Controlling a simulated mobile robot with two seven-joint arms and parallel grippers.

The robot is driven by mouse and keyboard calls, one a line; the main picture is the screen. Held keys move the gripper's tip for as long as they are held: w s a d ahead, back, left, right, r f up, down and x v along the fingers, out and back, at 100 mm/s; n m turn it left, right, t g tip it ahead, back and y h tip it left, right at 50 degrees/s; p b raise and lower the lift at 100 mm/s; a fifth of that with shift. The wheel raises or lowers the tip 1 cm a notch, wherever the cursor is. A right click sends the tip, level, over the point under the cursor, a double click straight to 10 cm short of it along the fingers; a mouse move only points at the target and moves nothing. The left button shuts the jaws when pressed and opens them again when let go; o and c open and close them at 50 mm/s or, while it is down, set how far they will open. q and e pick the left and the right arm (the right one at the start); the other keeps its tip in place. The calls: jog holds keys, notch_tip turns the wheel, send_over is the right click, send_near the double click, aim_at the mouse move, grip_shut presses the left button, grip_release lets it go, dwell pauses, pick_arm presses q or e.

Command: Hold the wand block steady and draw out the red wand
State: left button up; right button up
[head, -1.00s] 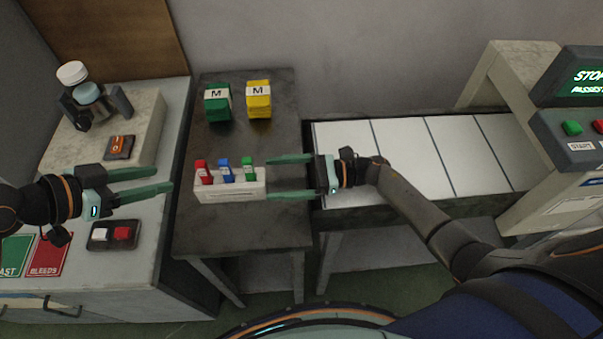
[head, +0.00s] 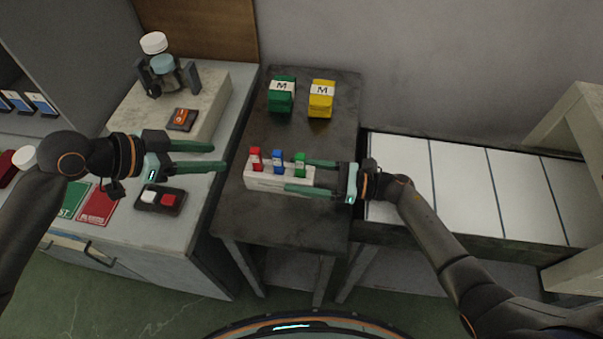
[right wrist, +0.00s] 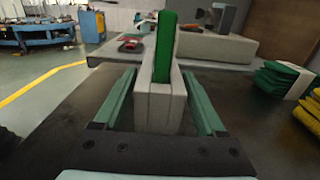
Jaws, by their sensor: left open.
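The white wand block (head: 265,180) stands on the dark table, with the red wand (head: 256,158), blue wand (head: 278,161) and green wand (head: 300,164) upright in it, red at the left end. My right gripper (head: 297,175) is open, with its fingers on either side of the block's right end. In the right wrist view the block (right wrist: 160,108) sits between the fingers with a visible gap on each side, and the green wand (right wrist: 165,48) is nearest. My left gripper (head: 220,157) is open and empty, left of the block and pointing towards it.
Green (head: 282,97) and yellow (head: 321,100) bundles marked M lie at the back of the dark table (head: 300,221). A grey counter at left holds a device (head: 165,75) and a button box (head: 160,199). A white-slatted conveyor (head: 460,180) is at right.

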grip_shut()
dwell(0.3)
dwell(0.5)
